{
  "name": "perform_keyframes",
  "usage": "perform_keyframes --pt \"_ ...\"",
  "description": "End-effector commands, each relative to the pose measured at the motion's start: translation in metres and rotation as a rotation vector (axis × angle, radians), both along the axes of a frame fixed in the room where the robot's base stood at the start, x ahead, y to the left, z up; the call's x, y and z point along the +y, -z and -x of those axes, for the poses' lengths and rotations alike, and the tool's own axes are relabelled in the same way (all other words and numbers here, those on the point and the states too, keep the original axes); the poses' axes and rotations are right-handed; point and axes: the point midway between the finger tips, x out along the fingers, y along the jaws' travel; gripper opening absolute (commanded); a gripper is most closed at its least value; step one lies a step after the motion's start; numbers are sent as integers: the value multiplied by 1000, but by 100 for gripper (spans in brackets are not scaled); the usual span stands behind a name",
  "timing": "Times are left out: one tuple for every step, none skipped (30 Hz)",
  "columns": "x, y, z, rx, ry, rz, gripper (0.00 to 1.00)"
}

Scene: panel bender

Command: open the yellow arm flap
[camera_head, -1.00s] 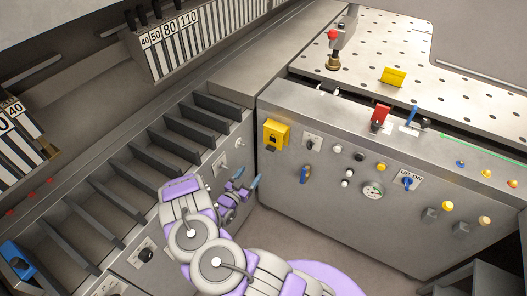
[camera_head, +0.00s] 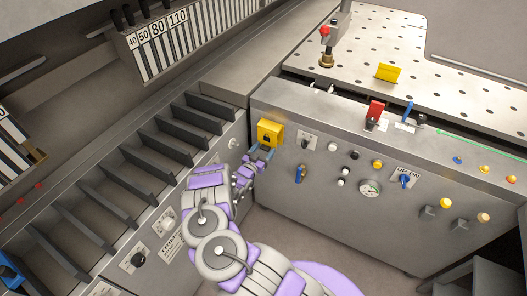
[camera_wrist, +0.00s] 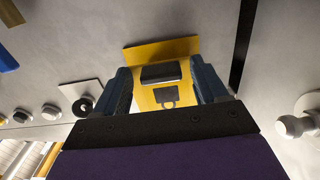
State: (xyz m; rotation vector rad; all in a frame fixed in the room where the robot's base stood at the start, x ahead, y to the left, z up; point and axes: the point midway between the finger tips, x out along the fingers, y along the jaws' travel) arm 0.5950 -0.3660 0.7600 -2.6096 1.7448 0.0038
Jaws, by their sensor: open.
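A yellow flap with a padlock mark (camera_head: 270,131) is on the upper left of the grey front panel. It also shows in the wrist view (camera_wrist: 160,52), with a dark slot-like piece above the padlock mark. My gripper (camera_head: 262,153) is open just below and in front of it. In the wrist view my gripper (camera_wrist: 157,74) has one dark blue finger on each side of the flap's narrower middle. I cannot tell whether the fingers touch it. The flap's lower part is hidden behind the gripper body.
Dark slats (camera_head: 120,172) line the left. Floor is free before the panel.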

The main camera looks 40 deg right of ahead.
Motion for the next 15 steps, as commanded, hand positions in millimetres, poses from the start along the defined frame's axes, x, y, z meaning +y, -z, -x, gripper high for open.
perform_keyframes --pt "-1 0 0 0 0 -1 72" --pt "-1 0 -1 0 -1 -1 72" --pt "-1 0 -1 1 -1 -1 72" --pt "-1 0 -1 1 -1 0 72" --pt "-1 0 -1 1 -1 0 72" --pt "0 0 -1 1 -1 0 72" --pt "0 0 -1 1 -1 0 72" --pt "-1 0 -1 0 -1 0 72" --pt "-1 0 -1 0 0 -1 68" --pt "-1 0 -1 0 0 -1 66" --pt "-1 0 -1 0 0 -1 63" --pt "-1 0 -1 0 0 -1 59" --pt "-1 0 -1 0 0 -1 56" --pt "-1 0 -1 0 0 -1 53" --pt "-1 0 -1 0 0 -1 49"
